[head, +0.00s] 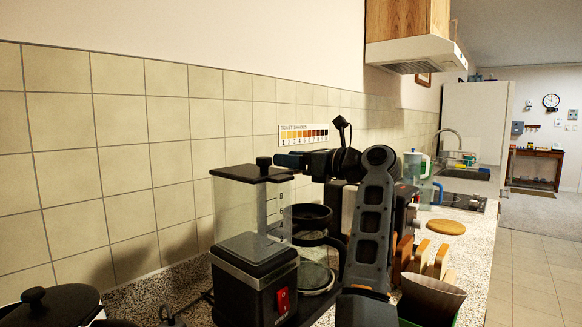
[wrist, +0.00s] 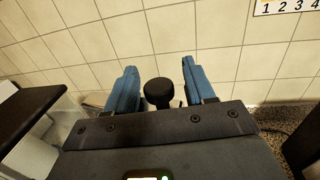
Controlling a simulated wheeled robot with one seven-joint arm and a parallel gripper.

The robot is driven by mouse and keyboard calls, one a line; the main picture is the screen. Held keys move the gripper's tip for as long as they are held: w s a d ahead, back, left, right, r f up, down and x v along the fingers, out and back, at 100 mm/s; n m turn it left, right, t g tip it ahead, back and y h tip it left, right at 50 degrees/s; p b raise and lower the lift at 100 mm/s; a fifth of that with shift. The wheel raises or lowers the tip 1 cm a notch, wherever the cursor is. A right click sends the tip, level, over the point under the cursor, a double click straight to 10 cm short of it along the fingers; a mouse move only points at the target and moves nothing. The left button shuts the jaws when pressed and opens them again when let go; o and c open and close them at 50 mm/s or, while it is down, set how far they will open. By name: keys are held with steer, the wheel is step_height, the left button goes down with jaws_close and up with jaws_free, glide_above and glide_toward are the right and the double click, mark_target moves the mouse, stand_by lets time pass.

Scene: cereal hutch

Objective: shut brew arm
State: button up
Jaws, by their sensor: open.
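The coffee maker (head: 254,235) stands on the counter, with a clear tank, a black lid and a red switch. A glass carafe (head: 318,275) with a black handle stands beside its tank, under a black round part (head: 307,215). I cannot clearly single out the brew arm; my gripper hides part of that area. A black knob (head: 263,161) shows at the top of the coffee maker. My gripper (head: 288,160) is open at about lid height, pointing left. In the wrist view, a black knob (wrist: 158,92) appears between the blue fingers, with visible gaps on both sides.
The tiled wall (head: 120,130) is close behind the coffee maker. A black lidded pot (head: 50,305) is at the lower left. A brown paper filter (head: 432,297) and wooden pieces (head: 420,257) stand right of my arm. A kettle or jug (head: 425,180) is farther along the counter.

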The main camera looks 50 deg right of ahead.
steer(key=shift+w, duration=0.1)
steer(key=shift+c, duration=0.5)
jaws_close()
